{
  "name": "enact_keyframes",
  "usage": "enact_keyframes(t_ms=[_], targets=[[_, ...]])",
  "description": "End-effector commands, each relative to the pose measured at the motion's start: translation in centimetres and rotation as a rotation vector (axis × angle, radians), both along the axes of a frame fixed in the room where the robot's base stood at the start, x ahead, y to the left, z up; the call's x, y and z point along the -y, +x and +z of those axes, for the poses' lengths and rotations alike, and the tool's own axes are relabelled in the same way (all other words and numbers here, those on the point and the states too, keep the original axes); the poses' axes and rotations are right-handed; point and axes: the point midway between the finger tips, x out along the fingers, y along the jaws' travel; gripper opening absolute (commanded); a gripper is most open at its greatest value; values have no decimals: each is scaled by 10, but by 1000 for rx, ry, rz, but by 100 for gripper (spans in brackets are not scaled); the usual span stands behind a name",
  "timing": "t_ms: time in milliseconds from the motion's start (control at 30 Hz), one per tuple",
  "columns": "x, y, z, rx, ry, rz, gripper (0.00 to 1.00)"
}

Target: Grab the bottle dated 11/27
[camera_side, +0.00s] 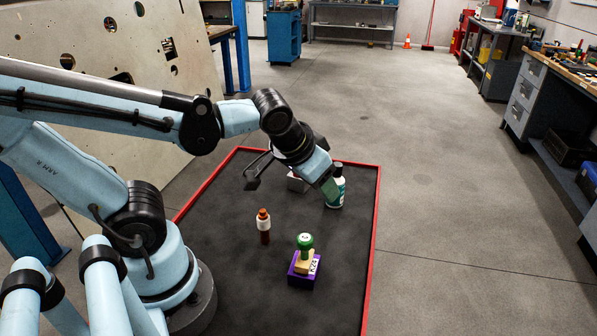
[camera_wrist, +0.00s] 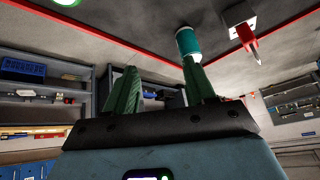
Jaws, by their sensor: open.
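A white and teal bottle (camera_side: 337,190) stands upright at the back right of the dark mat in the side view. It also shows beyond my right finger in the wrist view (camera_wrist: 188,42). A small amber-brown bottle (camera_side: 264,228) with an orange-and-white top stands near the mat's middle. No date can be read on either bottle. My gripper (camera_side: 328,187) has green fingers and overlaps the left side of the teal bottle in the side view; contact cannot be told. In the wrist view my gripper (camera_wrist: 160,78) is open, with nothing visible between its fingers.
A green-handled stamp (camera_side: 305,250) stands on a purple block marked K24 (camera_side: 302,280) at the front. A pale box (camera_side: 297,183) sits behind, partly hidden by my arm. A red rim (camera_side: 375,225) edges the mat (camera_side: 340,240). The mat's right side is clear.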

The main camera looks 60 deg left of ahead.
Motion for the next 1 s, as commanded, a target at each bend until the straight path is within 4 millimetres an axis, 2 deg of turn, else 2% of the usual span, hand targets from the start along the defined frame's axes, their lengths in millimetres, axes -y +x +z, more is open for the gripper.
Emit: enact_keyframes(t_ms=[267, 600, 867, 1000], targets=[[-11, 29, -13, 24, 167, 328, 55], [-6, 56, -12, 365, 315, 729, 55], [1, 60, -8, 565, 323, 859, 55], [-10, 65, -13, 580, 324, 872, 55]])
